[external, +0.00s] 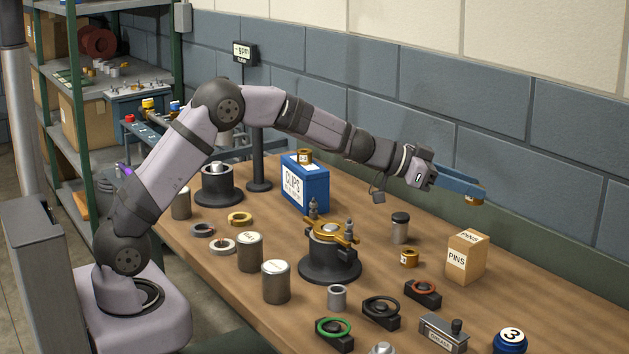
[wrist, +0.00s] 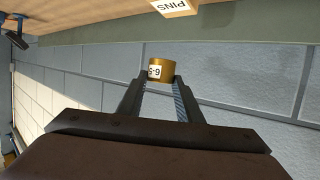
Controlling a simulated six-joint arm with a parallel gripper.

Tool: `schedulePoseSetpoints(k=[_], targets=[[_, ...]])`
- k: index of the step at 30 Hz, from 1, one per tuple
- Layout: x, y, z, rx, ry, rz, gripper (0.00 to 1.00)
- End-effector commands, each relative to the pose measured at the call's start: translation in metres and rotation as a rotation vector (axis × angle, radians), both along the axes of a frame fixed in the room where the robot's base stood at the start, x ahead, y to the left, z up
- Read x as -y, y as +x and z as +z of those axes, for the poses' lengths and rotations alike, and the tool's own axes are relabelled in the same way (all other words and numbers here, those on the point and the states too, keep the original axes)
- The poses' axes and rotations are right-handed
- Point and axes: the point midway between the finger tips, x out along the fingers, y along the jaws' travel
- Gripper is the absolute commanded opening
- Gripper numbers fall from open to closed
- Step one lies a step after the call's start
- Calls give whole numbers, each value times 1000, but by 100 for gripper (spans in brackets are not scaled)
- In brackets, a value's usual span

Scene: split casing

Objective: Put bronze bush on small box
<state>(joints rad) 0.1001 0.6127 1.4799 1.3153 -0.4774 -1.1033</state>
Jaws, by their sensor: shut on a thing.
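A bronze bush (external: 473,200) is held between the fingertips of my gripper (external: 478,194), in the air to the upper right of the small box in the external view. In the wrist view the bush (wrist: 161,70) sits at the fingertips (wrist: 160,82) and shows a white label. The small box (external: 467,259) is tan cardboard marked PINS and stands upright on the bench, apart from the bush. Part of the box (wrist: 174,6) shows at the top edge of the wrist view.
Another bronze bush (external: 409,258) lies left of the small box, and one (external: 304,157) sits on the blue CLIPS box (external: 306,188). A dark-lidded jar (external: 400,229) stands nearby. A fixture (external: 329,258) stands mid-bench. The block wall (external: 560,170) is behind.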

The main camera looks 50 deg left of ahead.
Motion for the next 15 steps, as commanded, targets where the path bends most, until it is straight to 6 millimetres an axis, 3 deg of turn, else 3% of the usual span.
schedulePoseSetpoints(k=[1, 6, 15], targets=[[0, 0, -12, -1, -1, -1, 0], [0, 0, -34, 0, -1, 0, 0], [0, 0, -43, 1, -2, -2, 0]])
